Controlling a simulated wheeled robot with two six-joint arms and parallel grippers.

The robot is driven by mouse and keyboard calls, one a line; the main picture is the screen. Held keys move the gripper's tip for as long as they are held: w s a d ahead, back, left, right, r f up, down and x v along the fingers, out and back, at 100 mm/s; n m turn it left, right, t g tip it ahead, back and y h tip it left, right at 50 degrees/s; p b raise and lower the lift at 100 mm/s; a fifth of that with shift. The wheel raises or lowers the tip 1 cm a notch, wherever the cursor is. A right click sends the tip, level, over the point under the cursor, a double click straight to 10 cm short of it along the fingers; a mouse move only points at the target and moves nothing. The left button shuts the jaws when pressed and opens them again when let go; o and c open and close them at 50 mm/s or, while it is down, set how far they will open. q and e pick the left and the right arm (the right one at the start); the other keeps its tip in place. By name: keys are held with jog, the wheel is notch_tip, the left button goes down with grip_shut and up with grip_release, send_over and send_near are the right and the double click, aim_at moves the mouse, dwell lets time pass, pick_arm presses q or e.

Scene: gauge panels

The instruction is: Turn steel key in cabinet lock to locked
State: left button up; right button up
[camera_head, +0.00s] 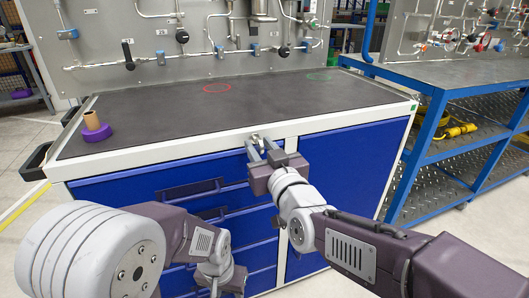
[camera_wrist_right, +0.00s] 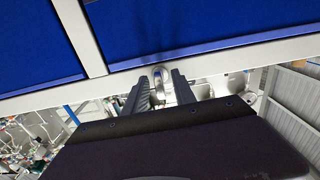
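The blue cabinet (camera_head: 345,165) has a pale frame under its dark worktop. The steel key (camera_wrist_right: 158,80) sits at the lock on that frame, near the top of the cabinet front; in the head view it is a small bright spot, mostly hidden by the fingers. My right gripper (camera_head: 258,148) is at the cabinet front with its fingers pointing at the lock. In the right wrist view its two fingers (camera_wrist_right: 160,93) stand apart, one on each side of the key, with narrow gaps. The key's exact angle is hard to tell.
The worktop (camera_head: 160,115) carries a purple-based roll (camera_head: 95,126) at left and red and green rings. A gauge panel (camera_head: 205,58) with pipes and valves stands behind. A blue shelf bench (camera_head: 455,85) stands at right. Drawers (camera_head: 165,178) fill the cabinet's left side.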

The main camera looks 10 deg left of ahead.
jog(key=p+v, duration=0.1)
jog(key=v, duration=0.7)
jog(key=shift+p, duration=0.4)
jog(key=shift+d, duration=0.1)
